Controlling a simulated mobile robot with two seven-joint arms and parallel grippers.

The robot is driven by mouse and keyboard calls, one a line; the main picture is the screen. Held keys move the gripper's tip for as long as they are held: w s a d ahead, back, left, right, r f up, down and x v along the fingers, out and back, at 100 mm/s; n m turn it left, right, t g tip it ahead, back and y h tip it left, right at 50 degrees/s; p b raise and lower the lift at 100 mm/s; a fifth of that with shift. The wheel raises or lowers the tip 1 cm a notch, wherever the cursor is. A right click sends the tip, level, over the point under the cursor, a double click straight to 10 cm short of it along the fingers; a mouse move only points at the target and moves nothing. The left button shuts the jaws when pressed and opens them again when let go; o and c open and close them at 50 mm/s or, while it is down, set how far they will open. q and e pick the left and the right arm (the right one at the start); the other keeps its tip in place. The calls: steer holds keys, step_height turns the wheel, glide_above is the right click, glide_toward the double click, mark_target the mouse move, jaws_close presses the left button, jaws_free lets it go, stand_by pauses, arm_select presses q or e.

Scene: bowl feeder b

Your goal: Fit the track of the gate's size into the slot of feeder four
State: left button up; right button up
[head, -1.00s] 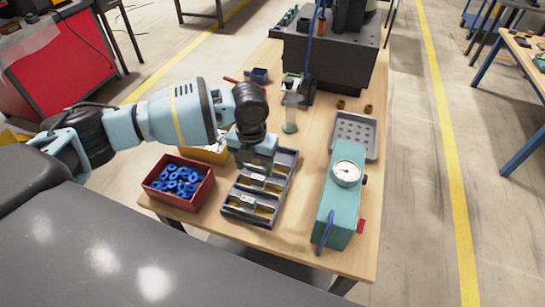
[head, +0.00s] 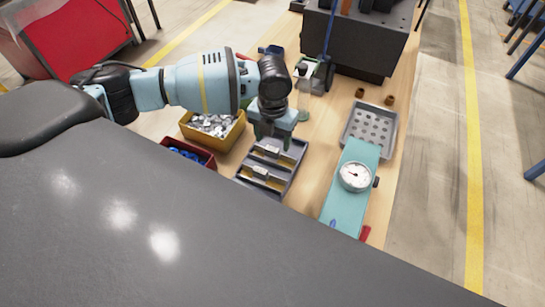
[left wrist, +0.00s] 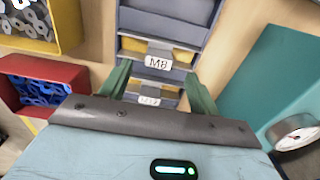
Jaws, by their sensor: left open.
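A grey compartment tray (head: 245,180) lies on the wooden bench and also shows in the left wrist view (left wrist: 165,22). Yellowish pieces lie in its compartments, with white tags; one tag (left wrist: 158,63) reads M8, and another nearer tag is partly hidden and hard to read. My left gripper (head: 272,134) is above the tray's far end, open, with nothing between its fingers. In the left wrist view the fingers (left wrist: 158,85) straddle the tagged part of the tray. A dark machine block (head: 355,42) stands at the far end; I cannot make out feeder numbers, a slot or the gate. My right gripper is not in view.
A teal gauge device (head: 345,190) and a grey perforated tray (head: 388,151) are on the right. Two brown pieces lie behind the perforated tray.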

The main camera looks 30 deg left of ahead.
mark_target(272, 148)
arm_select(q)
steer(key=shift+a+f, duration=0.1)
steer(key=shift+f, duration=2.45)
steer(key=c, duration=1.2)
steer(key=shift+r, duration=5.1)
